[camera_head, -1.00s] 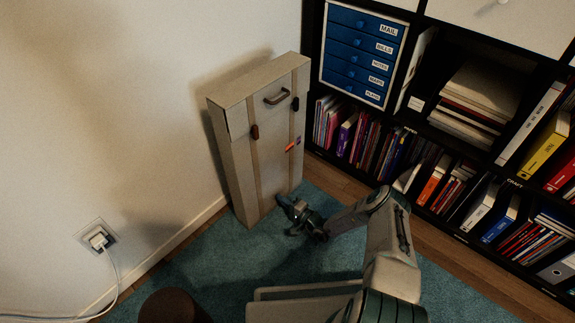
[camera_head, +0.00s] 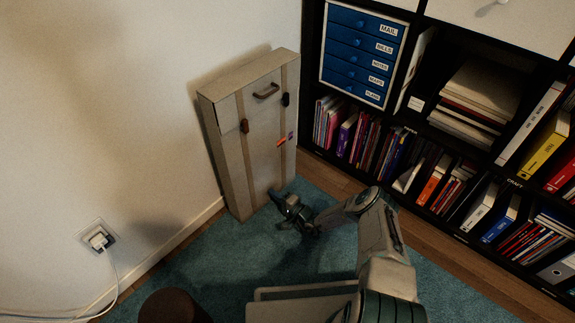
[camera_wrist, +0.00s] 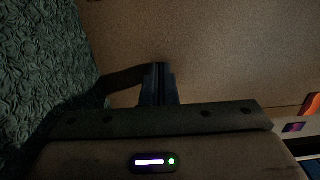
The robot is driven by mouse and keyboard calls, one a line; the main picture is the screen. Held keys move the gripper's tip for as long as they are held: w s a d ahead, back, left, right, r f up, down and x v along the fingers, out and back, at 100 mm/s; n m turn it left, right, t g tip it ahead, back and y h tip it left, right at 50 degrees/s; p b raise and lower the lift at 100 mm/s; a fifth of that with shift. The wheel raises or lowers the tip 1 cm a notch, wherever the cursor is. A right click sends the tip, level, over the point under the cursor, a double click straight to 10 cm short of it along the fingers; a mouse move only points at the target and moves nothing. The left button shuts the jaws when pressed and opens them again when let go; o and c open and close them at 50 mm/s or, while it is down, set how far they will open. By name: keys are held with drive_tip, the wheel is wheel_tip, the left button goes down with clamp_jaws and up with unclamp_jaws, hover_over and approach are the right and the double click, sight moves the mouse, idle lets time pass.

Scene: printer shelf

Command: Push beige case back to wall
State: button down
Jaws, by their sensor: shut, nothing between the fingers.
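The beige case (camera_head: 262,150) stands upright on the teal carpet beside the white wall, in the middle of the head view. It has a brown handle, two tan straps with dark buckles and small coloured stickers. A narrow shadowed strip shows between its back and the wall; I cannot tell whether it touches. My gripper (camera_head: 277,197) is shut and empty, low at the case's front face near the floor. In the wrist view the shut fingers (camera_wrist: 157,85) point at the case's face (camera_wrist: 210,50), which fills most of the picture. Contact looks likely but the tips are dark.
A black shelf (camera_head: 310,150) with books, binders and blue drawers (camera_head: 362,50) stands to the right of the case. A wall socket with a plug (camera_head: 98,239) and cable is at the left. A dark brown round object (camera_head: 170,306) stands at the bottom. Teal carpet (camera_head: 215,265) is open in front.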

sight(268, 189)
drive_tip(key=shift+x, duration=1.9)
drive_tip(key=shift+p+v, duration=1.7)
drive_tip(key=shift+v, duration=1.25)
drive_tip(key=shift+p+v, duration=0.9)
drive_tip(key=shift+v, duration=2.25)
